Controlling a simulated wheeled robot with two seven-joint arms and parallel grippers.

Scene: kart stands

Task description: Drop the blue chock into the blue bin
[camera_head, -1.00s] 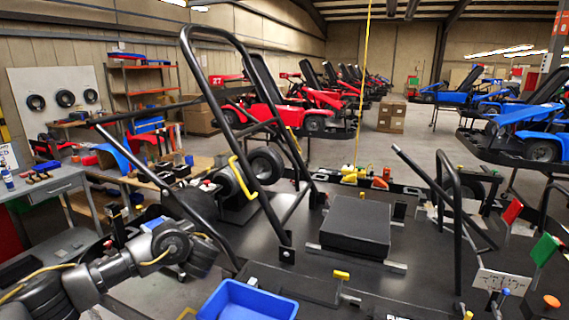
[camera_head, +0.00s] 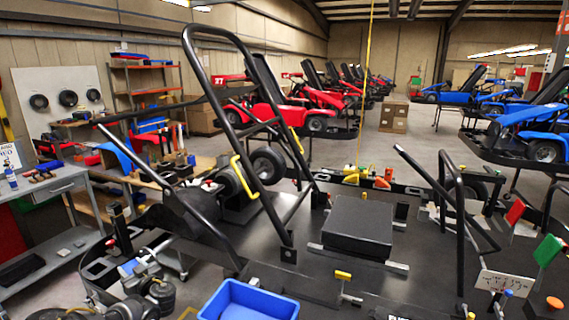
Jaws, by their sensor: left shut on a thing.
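The blue bin (camera_head: 248,302) stands at the bottom middle of the head view, its near part cut off by the frame edge. Its visible inside looks empty. My left gripper (camera_head: 142,263) is at the lower left, to the left of the bin and apart from it. It is shut on a small blue piece, which looks like the blue chock (camera_head: 128,267). The piece is partly hidden by the gripper, so its full shape cannot be told. My right gripper is not in view.
A black kart frame with a tall bent bar (camera_head: 190,80) rises behind the bin. A black box (camera_head: 358,227) sits on its floor. A grey workbench (camera_head: 45,190) stands at the left. A yellow-topped lever (camera_head: 342,275) is right of the bin.

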